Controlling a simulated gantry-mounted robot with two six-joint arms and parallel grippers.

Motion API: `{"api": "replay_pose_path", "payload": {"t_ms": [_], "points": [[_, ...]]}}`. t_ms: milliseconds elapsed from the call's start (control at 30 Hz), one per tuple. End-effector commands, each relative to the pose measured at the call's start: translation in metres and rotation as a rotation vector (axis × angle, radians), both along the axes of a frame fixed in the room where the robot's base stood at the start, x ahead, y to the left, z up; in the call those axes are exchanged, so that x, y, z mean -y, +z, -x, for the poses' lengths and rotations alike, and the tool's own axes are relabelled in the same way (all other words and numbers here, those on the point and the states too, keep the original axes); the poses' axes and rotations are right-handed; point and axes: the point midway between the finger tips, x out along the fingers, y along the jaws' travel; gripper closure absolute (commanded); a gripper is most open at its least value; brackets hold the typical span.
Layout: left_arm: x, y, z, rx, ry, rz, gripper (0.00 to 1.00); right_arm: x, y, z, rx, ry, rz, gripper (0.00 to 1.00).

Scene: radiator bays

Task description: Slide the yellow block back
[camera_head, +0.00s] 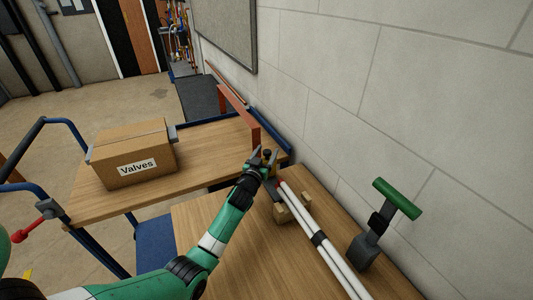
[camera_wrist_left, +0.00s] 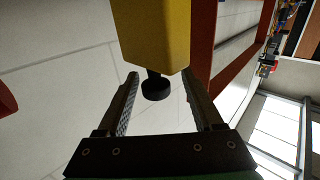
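The yellow block (camera_wrist_left: 152,35) fills the upper middle of the left wrist view, with a black round knob (camera_wrist_left: 156,88) on a short stem at its near end. My left gripper (camera_wrist_left: 160,85) is open, with one finger on each side of the knob and visible gaps between. In the head view my left gripper (camera_head: 265,156) is at the far end of the near wooden table, close to the wall.
White pipes (camera_head: 322,240) rest on a wooden block (camera_head: 285,212) right of my left arm. A green-handled tool (camera_head: 375,225) stands near the wall. An orange-red bar (camera_head: 238,112) rises beyond the gripper. A cardboard "Valves" box (camera_head: 133,155) sits on a blue cart.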

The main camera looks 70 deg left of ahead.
Motion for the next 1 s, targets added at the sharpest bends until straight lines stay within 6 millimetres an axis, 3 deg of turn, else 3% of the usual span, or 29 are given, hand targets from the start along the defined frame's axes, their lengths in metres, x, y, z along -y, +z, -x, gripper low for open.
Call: {"api": "replay_pose_path", "payload": {"t_ms": [267,500,700,1000], "points": [[0.009,0.002,0.007,0.001,-0.002,-0.001,0.32,0.000,0.008,0.000,0.000,0.000,0.000,0.50],[0.049,0.003,0.045,-0.001,-0.003,0.001,0.32,0.000,0.028,0.000,0.000,0.000,0.000,0.50],[0.077,0.001,0.071,0.001,-0.002,0.001,0.32,0.000,0.033,0.000,0.000,0.000,0.000,0.50],[0.085,0.000,0.080,0.000,0.000,0.000,0.32,0.000,0.034,0.000,0.000,0.000,0.000,0.50]]}}
